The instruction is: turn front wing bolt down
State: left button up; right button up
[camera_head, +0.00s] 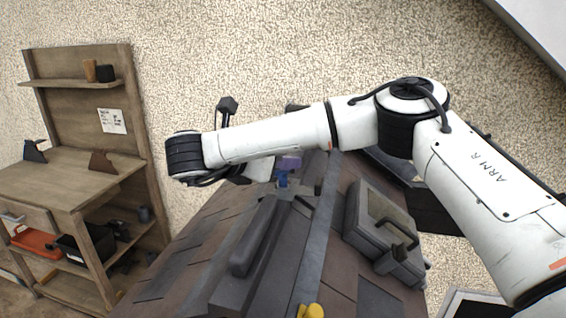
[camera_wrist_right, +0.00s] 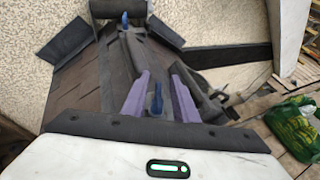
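A blue wing bolt (camera_wrist_right: 155,101) stands between the two purple fingers of my right gripper (camera_wrist_right: 154,97) in the right wrist view. The fingers are apart, with gaps visible beside the bolt. In the head view the purple of my right gripper (camera_head: 289,163) shows just above a blue bolt (camera_head: 283,180) on the roof ridge. A second blue wing bolt (camera_wrist_right: 125,19) stands farther along the ridge in the wrist view. I cannot tell how far either bolt is screwed in. My left gripper is not in view.
The tiled roof (camera_head: 200,245) slopes to both sides. A wooden workbench (camera_head: 60,180) stands at the left. My right arm crosses above the roof.

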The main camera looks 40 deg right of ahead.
jog(key=shift+f, duration=0.2)
jog(key=b+v, duration=0.2)
jog(key=v, duration=0.8)
jog(key=shift+r, duration=0.15)
jog(key=shift+a, duration=0.1)
